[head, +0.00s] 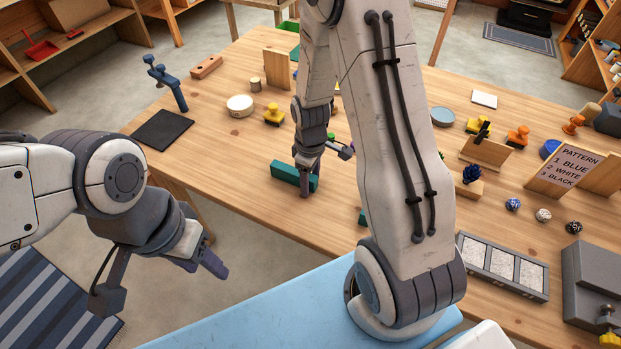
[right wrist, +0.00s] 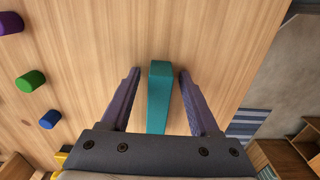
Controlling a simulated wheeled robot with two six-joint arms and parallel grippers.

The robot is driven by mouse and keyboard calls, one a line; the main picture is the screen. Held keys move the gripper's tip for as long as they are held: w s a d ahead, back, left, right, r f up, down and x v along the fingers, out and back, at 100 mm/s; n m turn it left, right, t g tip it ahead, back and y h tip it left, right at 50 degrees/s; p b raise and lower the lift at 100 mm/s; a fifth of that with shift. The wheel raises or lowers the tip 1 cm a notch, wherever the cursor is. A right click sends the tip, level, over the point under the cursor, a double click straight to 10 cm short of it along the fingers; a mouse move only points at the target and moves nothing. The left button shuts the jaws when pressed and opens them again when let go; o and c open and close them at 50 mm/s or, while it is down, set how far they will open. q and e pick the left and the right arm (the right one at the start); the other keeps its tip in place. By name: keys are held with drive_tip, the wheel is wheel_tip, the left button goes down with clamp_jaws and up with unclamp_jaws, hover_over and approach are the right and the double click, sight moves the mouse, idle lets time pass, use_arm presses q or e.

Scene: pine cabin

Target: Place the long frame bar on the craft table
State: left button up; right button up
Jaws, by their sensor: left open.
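The craft table (head: 240,150) is a light wooden top across the middle of the head view. A teal bar (head: 283,172) lies on it near the front edge, partly hidden by my right gripper (head: 306,184). In the right wrist view the teal bar (right wrist: 160,85) lies between the two fingers of my right gripper (right wrist: 160,75), with a gap on each side. That gripper is open. Another teal piece (head: 362,217) shows beside my right arm, mostly hidden. My left gripper (head: 212,265) is open and empty, off the table's front left.
A black mat (head: 162,130) and a blue clamp (head: 168,82) are at the table's left. A pattern sign (head: 566,165), several balls and a grey tray (head: 502,266) are at the right. Coloured pegs (right wrist: 30,80) stand near the bar. The table's front left is clear.

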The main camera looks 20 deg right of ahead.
wheel_tip(320, 180, up, 12)
drive_tip(key=s+a+r, duration=0.3)
drive_tip(key=s+a, duration=0.2)
drive_tip(key=a, duration=0.2)
drive_tip(key=s+a+r, duration=0.3)
drive_tip(key=s+a, duration=0.1)
drive_tip(key=a, duration=0.2)
drive_tip(key=s+a+r+y, duration=0.1)
drive_tip(key=s+a, duration=0.3)
drive_tip(key=s, duration=0.7)
drive_tip(key=shift+w+r, duration=0.1)
